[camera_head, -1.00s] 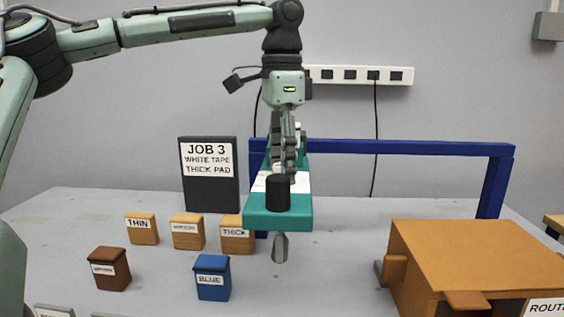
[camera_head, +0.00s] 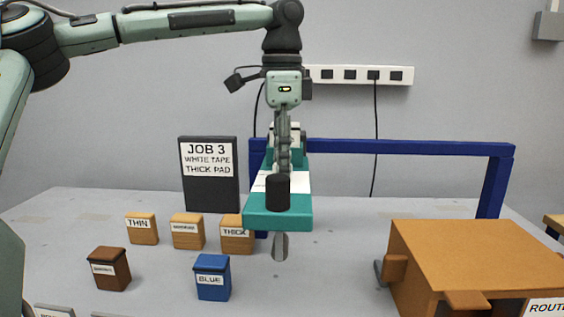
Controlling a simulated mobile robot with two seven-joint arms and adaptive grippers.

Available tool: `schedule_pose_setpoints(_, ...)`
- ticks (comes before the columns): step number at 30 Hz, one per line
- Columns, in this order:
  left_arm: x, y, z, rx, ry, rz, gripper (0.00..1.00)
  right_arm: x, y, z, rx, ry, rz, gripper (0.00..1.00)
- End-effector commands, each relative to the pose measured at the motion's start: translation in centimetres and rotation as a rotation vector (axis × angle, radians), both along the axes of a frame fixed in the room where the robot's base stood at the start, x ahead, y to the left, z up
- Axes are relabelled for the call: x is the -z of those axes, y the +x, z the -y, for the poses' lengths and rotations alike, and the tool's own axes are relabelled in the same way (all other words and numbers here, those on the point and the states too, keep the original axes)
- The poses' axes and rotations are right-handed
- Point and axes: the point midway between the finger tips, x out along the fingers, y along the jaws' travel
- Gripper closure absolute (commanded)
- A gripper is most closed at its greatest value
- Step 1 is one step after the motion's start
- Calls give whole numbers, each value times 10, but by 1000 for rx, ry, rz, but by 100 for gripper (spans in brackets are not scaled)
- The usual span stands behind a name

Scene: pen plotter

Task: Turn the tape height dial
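A black upright cylinder (camera_head: 278,193), the only dial-like part I see, stands on the front end of a teal arm-like plate (camera_head: 295,215). A white band (camera_head: 297,182) crosses the plate behind it. My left gripper (camera_head: 283,168) hangs pointing down over the plate, just behind and above the cylinder in the picture. Its fingers show nearly edge-on, so their opening and any contact with the cylinder cannot be told. A grey rounded tip (camera_head: 280,247) hangs below the plate's front. My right gripper is not in view.
A blue frame (camera_head: 400,147) spans behind the plate. A sign (camera_head: 209,175) reads JOB 3, white tape, thick pad. Labelled blocks stand at left, including THICK (camera_head: 236,236) and BLUE (camera_head: 212,278). An orange-brown box (camera_head: 480,260) fills the front right.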

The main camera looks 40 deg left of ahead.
Motion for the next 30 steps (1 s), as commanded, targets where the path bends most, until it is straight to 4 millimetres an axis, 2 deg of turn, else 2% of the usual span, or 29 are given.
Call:
schedule_pose_setpoints(18, -1, 0, 0, 562, 1, 1, 99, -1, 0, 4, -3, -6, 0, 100)
schedule_pose_setpoints(30, -1, 1, 0, 813, 1, 0, 99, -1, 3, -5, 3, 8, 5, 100)
